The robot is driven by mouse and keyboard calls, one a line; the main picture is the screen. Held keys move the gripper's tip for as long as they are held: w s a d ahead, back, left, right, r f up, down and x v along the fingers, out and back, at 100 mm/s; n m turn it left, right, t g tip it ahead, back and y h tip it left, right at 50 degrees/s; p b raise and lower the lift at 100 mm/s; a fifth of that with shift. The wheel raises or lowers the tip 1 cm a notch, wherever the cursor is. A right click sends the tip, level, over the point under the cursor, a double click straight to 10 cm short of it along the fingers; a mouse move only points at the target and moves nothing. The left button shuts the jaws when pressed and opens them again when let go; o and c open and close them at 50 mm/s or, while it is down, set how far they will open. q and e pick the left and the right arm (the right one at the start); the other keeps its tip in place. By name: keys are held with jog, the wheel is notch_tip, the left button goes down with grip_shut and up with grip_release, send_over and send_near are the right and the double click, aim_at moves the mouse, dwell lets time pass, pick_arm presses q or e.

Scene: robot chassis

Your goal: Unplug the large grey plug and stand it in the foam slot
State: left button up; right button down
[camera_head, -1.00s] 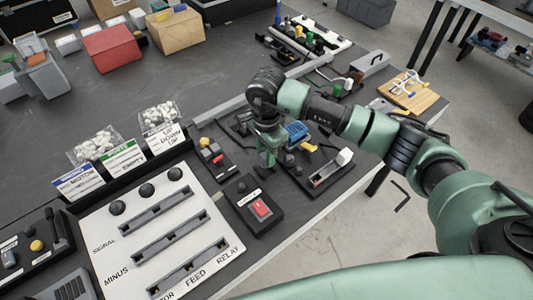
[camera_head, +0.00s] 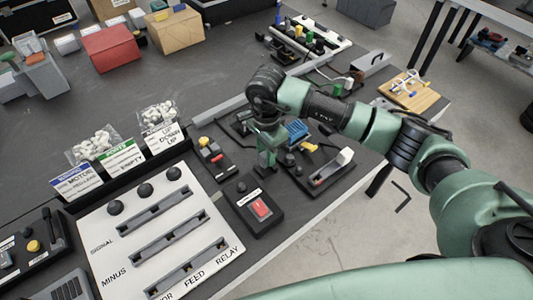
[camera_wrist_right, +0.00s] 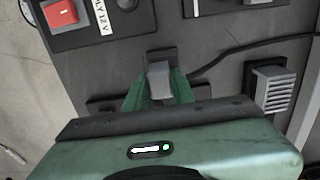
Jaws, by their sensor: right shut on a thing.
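My right gripper (camera_head: 268,165) points down at the black bench, just behind the red-switch box. In the wrist view the green fingers of my right gripper (camera_wrist_right: 160,98) are shut on a grey block, which I take as the large grey plug (camera_wrist_right: 159,78). A black piece lies right behind the plug; I cannot tell whether the plug is still seated in it. In the head view the fingers and wrist hide the plug. I cannot make out the foam slot for certain. My left gripper is not in view.
A box with a red switch (camera_head: 261,208) stands just in front of the gripper. A blue ribbed part (camera_head: 297,131) is close to its right. In the wrist view a grey ribbed block (camera_wrist_right: 273,89) and a black cable (camera_wrist_right: 235,50) lie to the right. A white labelled panel (camera_head: 120,235) fills the front left.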

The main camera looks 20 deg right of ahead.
jog(key=shift+f+b, duration=1.25)
jog(key=shift+f, duration=0.15)
jog(key=c, duration=1.1)
grip_release()
jog(key=shift+r, duration=0.1)
notch_tip(320, 180, up, 8)
jog(key=shift+f+b, duration=0.1)
jog(key=shift+b, duration=0.5)
